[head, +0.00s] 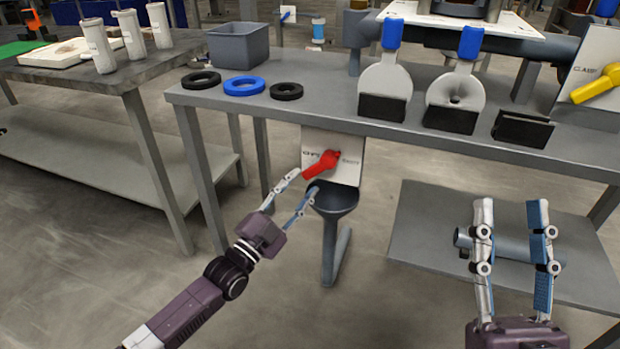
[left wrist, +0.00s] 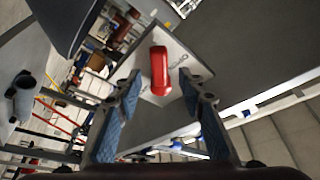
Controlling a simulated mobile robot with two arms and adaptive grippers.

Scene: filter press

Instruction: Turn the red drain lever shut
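The red drain lever (head: 322,163) is mounted on a white labelled plate (head: 347,158) below the front edge of the workbench. Its handle points to the lower left in the head view. My left gripper (head: 302,181) is open, with its fingertips just below and left of the lever handle. In the left wrist view, the red lever (left wrist: 159,70) lies ahead between the two open fingers, and no contact shows. My right gripper (head: 511,203) is open and empty, in front of the bench at the right.
A dark funnel (head: 333,199) on a grey stand is just below the lever. The workbench (head: 330,118) above holds rings, a grey bin (head: 238,44) and filter plates with blue handles. A yellow lever (head: 596,84) is at the far right. A lower shelf (head: 415,225) extends behind my right gripper.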

